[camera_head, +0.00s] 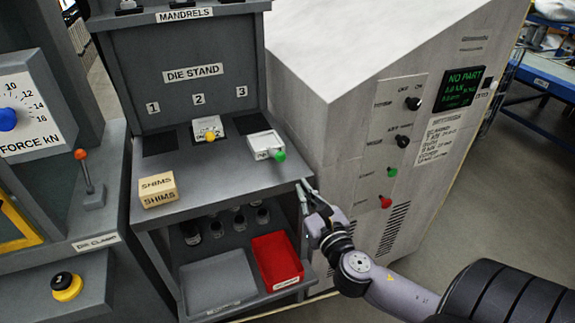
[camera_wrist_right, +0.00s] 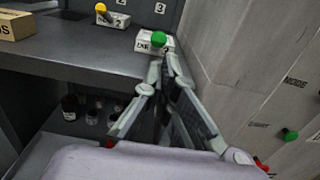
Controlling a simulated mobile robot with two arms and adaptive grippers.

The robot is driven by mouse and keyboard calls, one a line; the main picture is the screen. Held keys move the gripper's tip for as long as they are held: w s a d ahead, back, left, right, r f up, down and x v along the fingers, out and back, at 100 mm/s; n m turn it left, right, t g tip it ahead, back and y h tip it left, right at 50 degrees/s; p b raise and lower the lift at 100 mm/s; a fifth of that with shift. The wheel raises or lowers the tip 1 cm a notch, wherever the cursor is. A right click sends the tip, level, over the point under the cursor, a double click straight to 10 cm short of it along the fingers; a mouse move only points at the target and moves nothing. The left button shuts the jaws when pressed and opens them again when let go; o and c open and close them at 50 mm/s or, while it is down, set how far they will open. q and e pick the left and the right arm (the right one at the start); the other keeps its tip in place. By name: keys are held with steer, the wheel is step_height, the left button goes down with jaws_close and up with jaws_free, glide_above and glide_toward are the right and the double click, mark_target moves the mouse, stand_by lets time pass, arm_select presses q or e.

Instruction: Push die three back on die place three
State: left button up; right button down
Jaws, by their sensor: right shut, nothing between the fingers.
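Die three is a white block (camera_head: 262,142) with a green knob, on the grey die stand shelf (camera_head: 225,165) below the number 3. A dark patch, die place three (camera_head: 250,121), shows behind it, so the die sits forward of the patch, towards the shelf's front. In the right wrist view the die (camera_wrist_right: 147,44) is just ahead of the fingertips. My right gripper (camera_head: 304,184) is shut and empty at the shelf's front right corner, apart from the die in the head view. The wrist view shows its fingers (camera_wrist_right: 165,62) close together at the tips. My left gripper is not in view.
A die with a yellow knob (camera_head: 207,124) stands at place two, left of die three. A shims box (camera_head: 158,190) lies at the shelf's left front. The grey machine cabinet (camera_head: 325,130) rises close on the right. A red bin (camera_head: 277,262) is below.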

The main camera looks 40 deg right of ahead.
mark_target(283, 159)
steer(key=p+x, duration=0.1)
steer(key=x, duration=0.9)
steer(key=shift+w, duration=0.35)
